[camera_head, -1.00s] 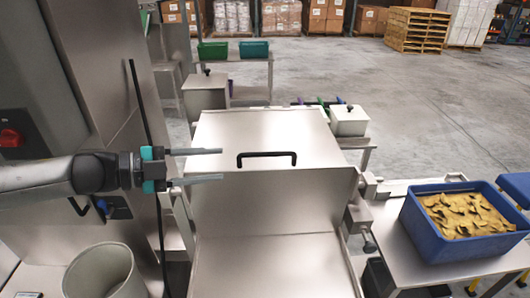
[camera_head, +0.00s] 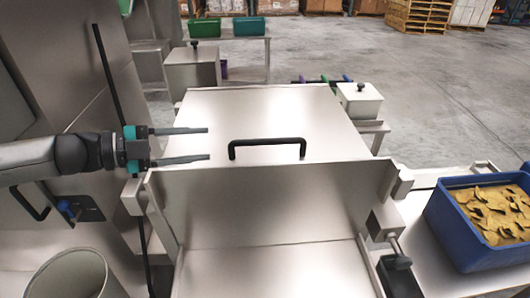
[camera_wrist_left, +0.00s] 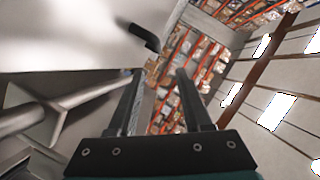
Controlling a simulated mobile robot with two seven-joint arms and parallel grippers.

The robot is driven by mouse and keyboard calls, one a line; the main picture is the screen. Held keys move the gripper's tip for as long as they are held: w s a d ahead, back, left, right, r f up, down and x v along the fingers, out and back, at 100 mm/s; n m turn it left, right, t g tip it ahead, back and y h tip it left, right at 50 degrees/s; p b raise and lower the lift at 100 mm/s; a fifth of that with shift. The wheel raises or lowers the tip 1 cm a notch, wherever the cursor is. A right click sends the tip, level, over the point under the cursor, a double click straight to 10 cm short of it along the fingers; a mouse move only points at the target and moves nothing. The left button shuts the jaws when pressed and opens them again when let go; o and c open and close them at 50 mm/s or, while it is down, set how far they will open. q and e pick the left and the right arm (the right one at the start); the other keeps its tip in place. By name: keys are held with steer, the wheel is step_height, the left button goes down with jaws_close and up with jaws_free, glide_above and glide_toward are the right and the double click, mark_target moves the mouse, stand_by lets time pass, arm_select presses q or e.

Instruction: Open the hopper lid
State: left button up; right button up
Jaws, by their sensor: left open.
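The hopper lid (camera_head: 270,115) is a flat steel panel, lying shut, with a black bar handle (camera_head: 267,148) near its front edge. In the left wrist view the handle (camera_wrist_left: 140,37) shows at the upper middle, beyond my fingertips. My left gripper (camera_head: 208,144) comes in from the left. Its two dark fingers are apart with nothing between them. They point right toward the handle, a short gap from its left end. The fingers also show in the left wrist view (camera_wrist_left: 160,75). My right gripper is in neither view.
A steel chute (camera_head: 270,270) lies in front of the lid. A blue crate of yellowish pieces (camera_head: 465,245) stands on a side table at right. A grey bin (camera_head: 75,275) is at lower left. A small lidded box (camera_head: 358,103) stands right of the lid.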

mark_target(257, 143)
arm_select(q)
steer(key=shift+d+f, duration=0.2)
steer(key=shift+f, duration=0.2)
steer(key=b+x, duration=0.2)
steer(key=x, duration=1.2)
steer(key=shift+w+d+f, duration=0.1)
steer(key=shift+w+d, duration=0.05)
steer(key=shift+d, duration=0.2)
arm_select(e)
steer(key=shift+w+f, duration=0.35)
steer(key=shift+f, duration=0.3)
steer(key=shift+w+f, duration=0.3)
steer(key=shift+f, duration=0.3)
arm_select(q)
jaws_close()
